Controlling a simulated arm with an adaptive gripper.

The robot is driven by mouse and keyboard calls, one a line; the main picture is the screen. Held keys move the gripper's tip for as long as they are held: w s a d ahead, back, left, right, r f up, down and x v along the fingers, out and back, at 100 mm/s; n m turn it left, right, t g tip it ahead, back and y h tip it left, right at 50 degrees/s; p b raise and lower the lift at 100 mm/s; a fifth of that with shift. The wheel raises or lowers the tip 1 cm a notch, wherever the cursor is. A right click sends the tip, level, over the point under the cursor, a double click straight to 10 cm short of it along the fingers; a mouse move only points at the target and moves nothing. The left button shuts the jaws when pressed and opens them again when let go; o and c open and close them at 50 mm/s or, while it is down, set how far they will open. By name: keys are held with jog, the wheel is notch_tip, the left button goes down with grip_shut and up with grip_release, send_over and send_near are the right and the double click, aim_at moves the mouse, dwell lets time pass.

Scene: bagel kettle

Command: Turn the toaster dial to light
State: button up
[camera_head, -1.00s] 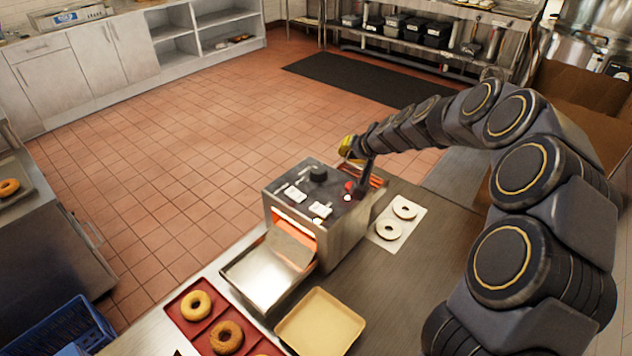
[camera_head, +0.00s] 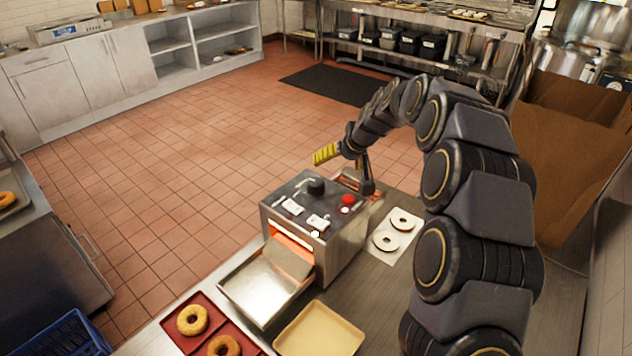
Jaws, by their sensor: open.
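The toaster (camera_head: 345,242) is a metal box on the counter with a glowing front opening. A black dial (camera_head: 316,187) stands on its top toward the back, and I cannot read its setting. A red button (camera_head: 348,199) is on the top at the right. My gripper (camera_head: 367,190) points down just behind and right of the red button, at the toaster's back right edge. It is open, with nothing seen in it; its fingers look small and dark. It is apart from the dial, to its right. A yellow part (camera_head: 327,154) of my wrist sticks out left, above and behind the dial.
White label plates (camera_head: 292,207) are on the toaster's top. A metal tray (camera_head: 262,288) slopes from its front. A red tray (camera_head: 175,338) with bagels and a beige tray (camera_head: 318,333) stand in front. Bagel halves (camera_head: 386,241) lie on white paper (camera_head: 409,238) to the right.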

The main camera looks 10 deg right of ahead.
aim_at(317, 182)
jog(key=a+n+g, duration=0.2)
jog(key=a+n, duration=0.1)
jog(key=shift+f+h, duration=0.15)
jog(key=shift+h, duration=0.25)
jog(key=shift+a+f+n, duration=0.15)
jog(key=shift+f+n, duration=0.05)
jog(key=shift+n, duration=0.1)
jog(key=x, duration=0.7)
jog(key=shift+w+a+f, duration=0.1)
jog(key=shift+f, duration=0.15)
jog(key=c, duration=1.1)
